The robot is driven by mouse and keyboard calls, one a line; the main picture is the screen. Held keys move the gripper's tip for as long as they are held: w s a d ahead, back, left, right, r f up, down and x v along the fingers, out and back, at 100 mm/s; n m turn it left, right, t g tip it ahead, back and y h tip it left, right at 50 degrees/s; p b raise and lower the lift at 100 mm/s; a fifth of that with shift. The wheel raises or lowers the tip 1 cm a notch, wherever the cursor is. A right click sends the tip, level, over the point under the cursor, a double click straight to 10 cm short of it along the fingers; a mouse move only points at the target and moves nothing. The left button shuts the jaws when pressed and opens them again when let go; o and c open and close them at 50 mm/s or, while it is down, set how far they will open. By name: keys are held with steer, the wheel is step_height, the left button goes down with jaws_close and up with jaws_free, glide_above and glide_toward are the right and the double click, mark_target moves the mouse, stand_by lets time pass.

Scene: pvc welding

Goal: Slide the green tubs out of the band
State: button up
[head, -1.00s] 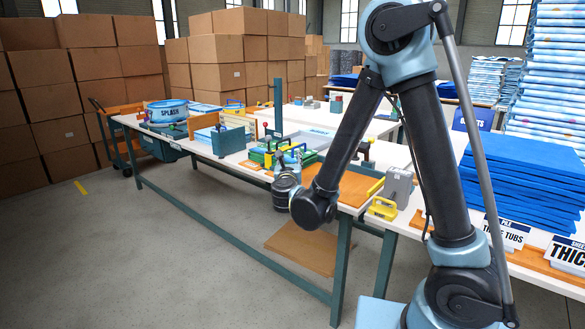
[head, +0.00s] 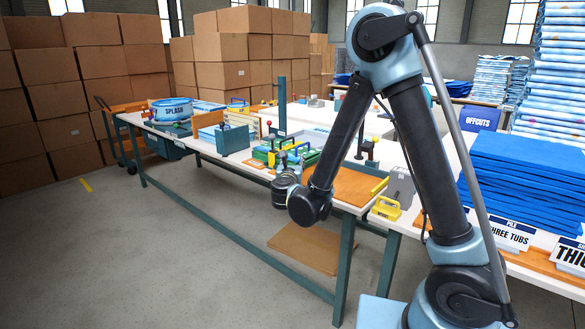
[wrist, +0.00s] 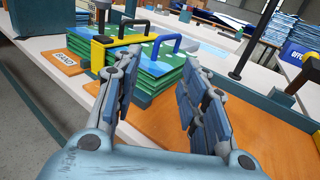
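A stack of green sheets (wrist: 152,72), the green tubs, lies on the workbench at the centre of the wrist view. It also shows small in the head view (head: 263,156). A yellow handle piece (wrist: 98,52) stands at its left, with dark and blue handles (wrist: 172,44) over its top. A tag reading "BAND" (wrist: 66,58) lies on a wooden board to the left. My gripper (wrist: 160,62) is open, its two fingers wide apart in front of the stack. I cannot tell whether the fingertips touch the stack.
An orange board (wrist: 190,142) lies under and right of my gripper. A dark clamp post (wrist: 252,40) stands to the right. A "SPLASH" tub (head: 170,108) stands at the far end.

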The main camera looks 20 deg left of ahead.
mark_target(297, 158)
steer(key=w, duration=0.4)
steer(key=w+a, duration=0.1)
steer(key=w, duration=0.3)
steer(key=w+a, duration=0.1)
steer(key=w, duration=0.4)
steer(key=shift+a, duration=0.25)
steer(key=shift+s, duration=0.1)
jaws_close()
